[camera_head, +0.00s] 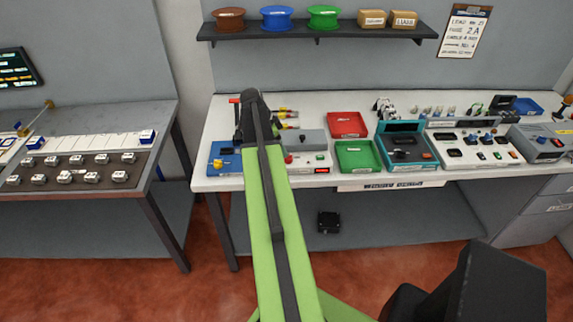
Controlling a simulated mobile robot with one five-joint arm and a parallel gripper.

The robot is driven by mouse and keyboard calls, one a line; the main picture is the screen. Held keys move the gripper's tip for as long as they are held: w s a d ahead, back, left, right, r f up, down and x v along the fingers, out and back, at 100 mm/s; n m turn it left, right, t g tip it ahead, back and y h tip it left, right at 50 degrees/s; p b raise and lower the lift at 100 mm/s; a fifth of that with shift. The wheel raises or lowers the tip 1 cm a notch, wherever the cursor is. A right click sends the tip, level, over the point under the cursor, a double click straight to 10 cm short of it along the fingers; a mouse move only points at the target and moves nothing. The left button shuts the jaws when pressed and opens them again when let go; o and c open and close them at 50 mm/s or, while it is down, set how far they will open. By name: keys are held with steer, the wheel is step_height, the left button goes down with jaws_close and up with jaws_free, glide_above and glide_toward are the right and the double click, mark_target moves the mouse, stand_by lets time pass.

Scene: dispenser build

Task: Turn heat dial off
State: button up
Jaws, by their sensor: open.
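I cannot make out which control is the heat dial; labels are too small. Small controls show on a grey-and-white box (309,146) just right of my arm, a teal unit (405,147), a wide white panel (474,149) with dark and blue knobs, and a grey unit (537,143) at the right end. My green arm reaches up the middle to the bench. My gripper (248,107) is the dark end at its top, over the bench's left part. Its fingers are hard to tell apart, and nothing shows held. My arm hides part of the bench there.
The white bench (306,112) also carries a red tray (347,124), a green tray (358,156) and a blue item (222,158) at its left front. Above is a shelf (340,29) with spools and boxes. A second table (158,118) stands left, across a gap.

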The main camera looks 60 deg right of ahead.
mark_target(288, 158)
steer(key=b+x, duration=0.4)
steer(key=x, duration=0.2)
